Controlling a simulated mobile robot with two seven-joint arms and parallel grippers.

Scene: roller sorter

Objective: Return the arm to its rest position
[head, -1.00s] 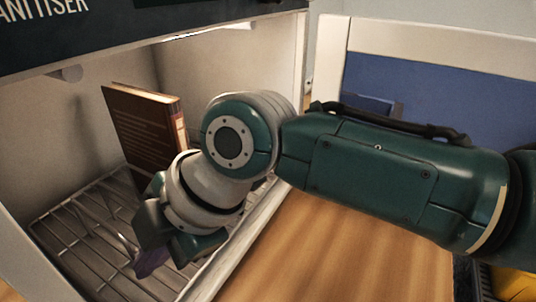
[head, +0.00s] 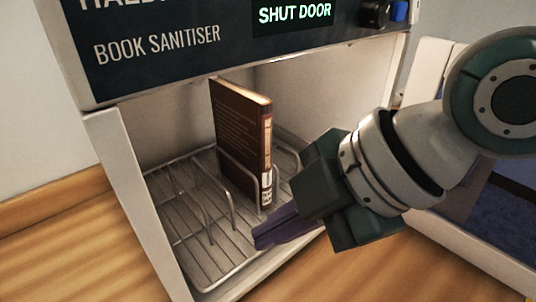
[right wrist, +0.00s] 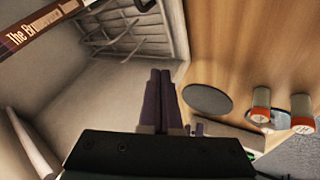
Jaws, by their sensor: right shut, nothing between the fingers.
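My right gripper (head: 262,236) is shut and empty at the open front of the book sanitiser (head: 125,200), its purple fingers over the front edge of the rack. In the right wrist view its two fingers (right wrist: 160,88) lie side by side with nothing between them. A brown book (head: 240,130) stands upright between the wire dividers of the rack (head: 190,258), just behind my fingers and apart from them. In the right wrist view part of the book's spine (right wrist: 45,32) shows at upper left. My left gripper is not in view.
The sanitiser's display (head: 295,13) reads "SHUT DOOR". Its open door (head: 470,250) stands at the right, near my arm. Wooden surface is clear at lower left.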

